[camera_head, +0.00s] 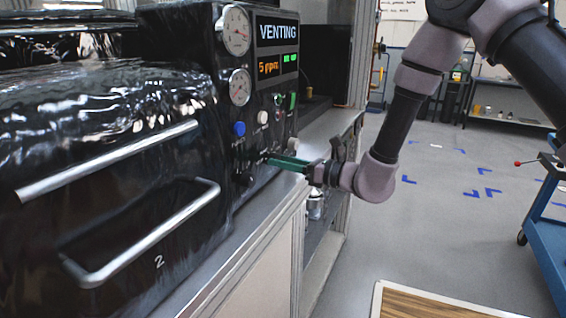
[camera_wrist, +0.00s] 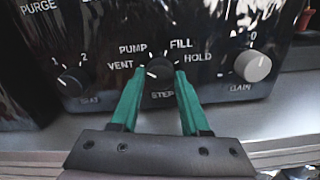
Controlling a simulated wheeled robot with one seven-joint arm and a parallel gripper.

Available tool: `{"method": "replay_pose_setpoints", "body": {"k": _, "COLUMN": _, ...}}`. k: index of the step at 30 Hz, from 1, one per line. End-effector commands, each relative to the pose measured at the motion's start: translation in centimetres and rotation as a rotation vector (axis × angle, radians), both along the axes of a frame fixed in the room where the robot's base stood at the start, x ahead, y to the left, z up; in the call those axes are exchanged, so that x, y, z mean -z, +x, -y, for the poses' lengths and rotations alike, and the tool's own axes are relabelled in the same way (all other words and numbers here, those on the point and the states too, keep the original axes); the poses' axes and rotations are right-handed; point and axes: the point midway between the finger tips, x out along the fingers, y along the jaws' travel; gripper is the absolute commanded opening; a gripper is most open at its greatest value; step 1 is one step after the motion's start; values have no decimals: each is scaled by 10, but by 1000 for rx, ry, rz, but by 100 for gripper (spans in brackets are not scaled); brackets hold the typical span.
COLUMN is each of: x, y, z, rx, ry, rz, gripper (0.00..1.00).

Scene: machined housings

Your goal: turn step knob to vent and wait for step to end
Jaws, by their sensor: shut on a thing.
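The step knob (camera_wrist: 159,71) is a dark round knob on the black panel, above the word STEP. Labels VENT, PUMP, FILL and HOLD stand around it. Its white mark points left, toward VENT (camera_wrist: 120,65). My gripper (camera_wrist: 160,76) has its green fingers on either side of the knob, shut on it. In the head view my gripper (camera_head: 270,162) reaches the panel from the right, and the knob is hidden by the fingers there. The panel display (camera_head: 278,48) reads VENTING, with 5 ppm and green bars below.
A dark knob (camera_wrist: 71,81) marked 1 and 2 sits left of the step knob, and a pale GAIN knob (camera_wrist: 253,66) sits right. Two gauges (camera_head: 236,30) and a blue button (camera_head: 239,129) are on the panel. A blue cart (camera_head: 548,228) stands at the right; floor between is clear.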

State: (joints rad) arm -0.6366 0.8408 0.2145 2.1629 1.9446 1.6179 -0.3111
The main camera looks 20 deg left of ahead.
Motion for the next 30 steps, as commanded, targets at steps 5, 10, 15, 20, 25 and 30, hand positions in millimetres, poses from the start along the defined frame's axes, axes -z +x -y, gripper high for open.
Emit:
{"method": "replay_pose_setpoints", "body": {"k": 5, "x": 0, "y": 0, "z": 0, "rx": 1, "ry": -9, "rz": 103, "gripper": 0}}
{"method": "replay_pose_setpoints", "body": {"k": 10, "x": 0, "y": 0, "z": 0, "rx": 1, "ry": -15, "rz": 169, "gripper": 0}}
{"method": "replay_pose_setpoints", "body": {"k": 15, "x": 0, "y": 0, "z": 0, "rx": 1, "ry": -17, "rz": 202, "gripper": 0}}
{"method": "replay_pose_setpoints", "body": {"k": 20, "x": 0, "y": 0, "z": 0, "rx": 1, "ry": -18, "rz": 210, "gripper": 0}}
{"method": "replay_pose_setpoints", "body": {"k": 25, "x": 0, "y": 0, "z": 0, "rx": 1, "ry": -19, "rz": 211, "gripper": 0}}
{"method": "replay_pose_setpoints", "body": {"k": 30, "x": 0, "y": 0, "z": 0, "rx": 1, "ry": -19, "rz": 210, "gripper": 69}}
